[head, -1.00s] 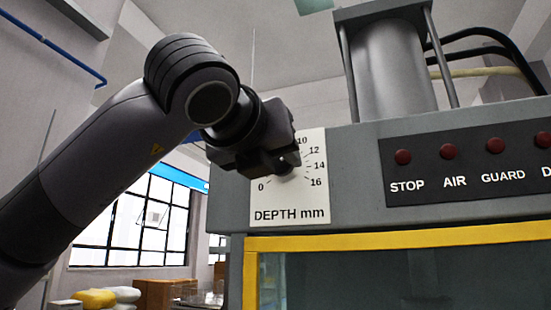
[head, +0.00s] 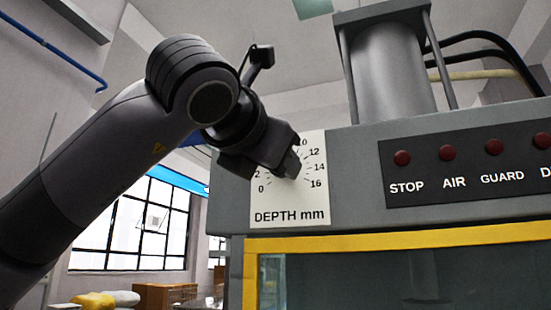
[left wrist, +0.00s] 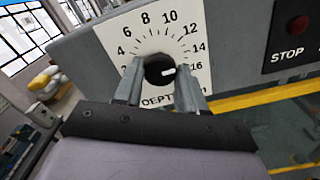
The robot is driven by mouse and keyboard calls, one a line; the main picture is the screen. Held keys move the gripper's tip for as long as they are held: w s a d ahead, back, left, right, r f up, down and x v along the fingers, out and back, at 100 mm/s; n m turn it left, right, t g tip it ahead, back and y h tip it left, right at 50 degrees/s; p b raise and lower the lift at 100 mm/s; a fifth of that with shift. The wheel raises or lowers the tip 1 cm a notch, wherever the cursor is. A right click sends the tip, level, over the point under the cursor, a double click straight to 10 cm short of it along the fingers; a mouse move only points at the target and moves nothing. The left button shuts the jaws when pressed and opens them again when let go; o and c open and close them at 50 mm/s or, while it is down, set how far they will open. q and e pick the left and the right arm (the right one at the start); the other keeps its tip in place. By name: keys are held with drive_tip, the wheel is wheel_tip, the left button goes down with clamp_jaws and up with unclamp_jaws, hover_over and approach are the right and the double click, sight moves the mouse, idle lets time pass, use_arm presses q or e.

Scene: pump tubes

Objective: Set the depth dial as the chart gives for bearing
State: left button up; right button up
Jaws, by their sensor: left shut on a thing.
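The depth dial is a black round knob (left wrist: 160,70) with a white pointer mark, set in a white plate (head: 262,203) lettered DEPTH mm. The plate's scale runs from 0 to 16. In the left wrist view the pointer points right, close to the 16. My left gripper (head: 288,167) is at the dial. In the left wrist view its two fingers (left wrist: 158,84) stand on either side of the knob, shut on it. In the head view the gripper hides the knob and part of the scale. No chart shows in these views. My right gripper is not in view.
The plate is on a grey press housing (head: 350,180). A dark panel (head: 470,165) with red buttons marked STOP, AIR and GUARD is right of it. A yellow frame (head: 400,240) runs below. Windows and boxes stand well behind on the left.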

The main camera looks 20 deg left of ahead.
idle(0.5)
use_arm(q)
drive_tip(key=o, duration=1.1)
drive_tip(key=shift+c, duration=0.2)
drive_tip(key=s+b, duration=0.2)
drive_tip(key=s, duration=0.5)
drive_tip(key=shift+s, duration=0.15)
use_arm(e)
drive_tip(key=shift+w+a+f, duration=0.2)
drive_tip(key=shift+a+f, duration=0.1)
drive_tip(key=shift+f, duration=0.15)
use_arm(q)
drive_tip(key=shift+a, duration=0.1)
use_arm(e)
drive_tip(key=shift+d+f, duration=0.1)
